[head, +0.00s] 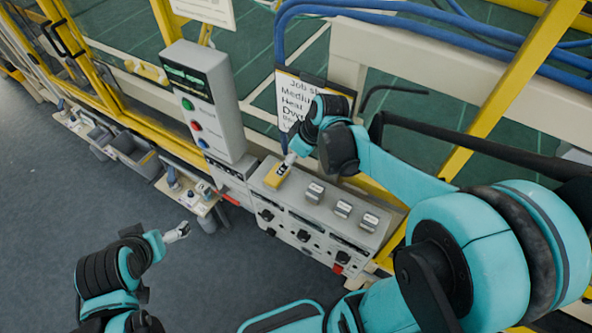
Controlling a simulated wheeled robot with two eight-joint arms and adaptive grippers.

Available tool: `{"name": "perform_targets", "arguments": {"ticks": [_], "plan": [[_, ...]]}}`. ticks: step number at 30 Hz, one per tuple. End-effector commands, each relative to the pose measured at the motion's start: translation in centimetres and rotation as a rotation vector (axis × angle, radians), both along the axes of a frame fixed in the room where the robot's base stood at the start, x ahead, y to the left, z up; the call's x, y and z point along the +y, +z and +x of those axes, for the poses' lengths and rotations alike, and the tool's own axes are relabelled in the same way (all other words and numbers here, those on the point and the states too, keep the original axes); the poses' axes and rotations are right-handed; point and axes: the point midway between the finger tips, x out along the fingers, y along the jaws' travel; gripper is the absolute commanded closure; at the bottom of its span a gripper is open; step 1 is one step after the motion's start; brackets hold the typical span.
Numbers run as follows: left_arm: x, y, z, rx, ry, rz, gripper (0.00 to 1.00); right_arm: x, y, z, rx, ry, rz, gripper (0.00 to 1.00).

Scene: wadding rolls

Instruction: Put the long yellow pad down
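The long yellow pad (273,178) is at the left end of the grey console's top (290,198). My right gripper (285,168) reaches down to it from above, and its fingers appear closed on the pad's far end. Whether the pad rests fully on the surface or sits just above it cannot be told. My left gripper (180,232) is over the floor at the left, away from the console, with nothing visible in it. Its fingers are too small to show if they are open or shut.
Several grey blocks (342,209) stand in a row on the console top, right of the pad. A tall grey control box (203,100) rises behind on the left. Small side shelves (190,193) hold parts. Yellow fence posts and blue cables are behind.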

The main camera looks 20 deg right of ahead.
Motion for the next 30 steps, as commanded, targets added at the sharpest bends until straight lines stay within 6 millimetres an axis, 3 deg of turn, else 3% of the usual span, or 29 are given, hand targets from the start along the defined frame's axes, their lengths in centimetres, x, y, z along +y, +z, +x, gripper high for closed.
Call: {"name": "perform_targets", "arguments": {"ticks": [7,15,20,30], "plan": [[0.0,0.0,0.0,0.0,0.0,0.0,0.01,0.9,3.4,-6.0,-0.068,-0.279,-0.007,0.18],[0.0,0.0,0.0,0.0,0.0,0.0,0.01,0.9,4.5,-11.3,-0.183,-0.547,0.048,0.18],[0.0,0.0,0.0,0.0,0.0,0.0,0.01,0.8,4.5,-12.3,-0.212,-0.607,0.073,0.18],[0.0,0.0,0.0,0.0,0.0,0.0,0.01,0.8,4.5,-12.3,-0.216,-0.616,0.077,0.18]]}}
